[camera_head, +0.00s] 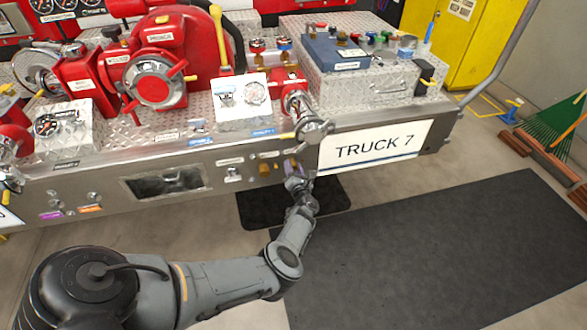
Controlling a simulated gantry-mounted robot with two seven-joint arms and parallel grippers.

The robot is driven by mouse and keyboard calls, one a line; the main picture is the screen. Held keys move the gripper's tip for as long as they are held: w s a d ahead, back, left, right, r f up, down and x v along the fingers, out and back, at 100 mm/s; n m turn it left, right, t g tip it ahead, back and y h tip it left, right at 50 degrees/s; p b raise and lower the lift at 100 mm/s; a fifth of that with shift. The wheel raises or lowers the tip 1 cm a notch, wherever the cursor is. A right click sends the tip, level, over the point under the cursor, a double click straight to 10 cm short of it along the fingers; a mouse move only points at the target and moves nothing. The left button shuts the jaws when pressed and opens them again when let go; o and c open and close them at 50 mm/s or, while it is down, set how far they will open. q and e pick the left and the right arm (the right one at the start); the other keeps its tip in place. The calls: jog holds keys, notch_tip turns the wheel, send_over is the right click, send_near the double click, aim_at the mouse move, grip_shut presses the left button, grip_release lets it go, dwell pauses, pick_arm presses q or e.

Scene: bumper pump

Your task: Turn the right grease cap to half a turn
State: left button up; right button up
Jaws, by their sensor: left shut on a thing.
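My left arm reaches up from the lower left to the truck's metal front panel (104,189). My left gripper (294,178) is at the panel, just left of the TRUCK 7 plate, and is shut. Small brass-coloured caps (265,169) sit on the panel just left of it. My right gripper is not in view.
The TRUCK 7 plate (374,146) is just right of the gripper. A chrome outlet (311,128) juts out above it. A red pump (160,60) with gauges and valves stands on the deck. Dark mats (450,245) lie on the floor, otherwise clear there.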

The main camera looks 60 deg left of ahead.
pick_arm(q)
jog(key=m, duration=0.3)
jog(key=shift+m, duration=0.4)
jog(key=m, duration=0.3)
jog(key=shift+m+b, duration=0.3)
jog(key=shift+b, duration=0.1)
jog(key=m, duration=0.3)
jog(key=shift+m+b, duration=0.3)
jog(key=m, duration=0.4)
jog(key=shift+f+b, duration=0.1)
jog(key=shift+b, duration=0.25)
jog(key=m, duration=0.7)
jog(key=shift+g+b, duration=0.3)
jog(key=shift+b, duration=0.1)
jog(key=m, duration=0.4)
jog(key=shift+s+m, duration=0.1)
jog(key=shift+m, duration=1.8)
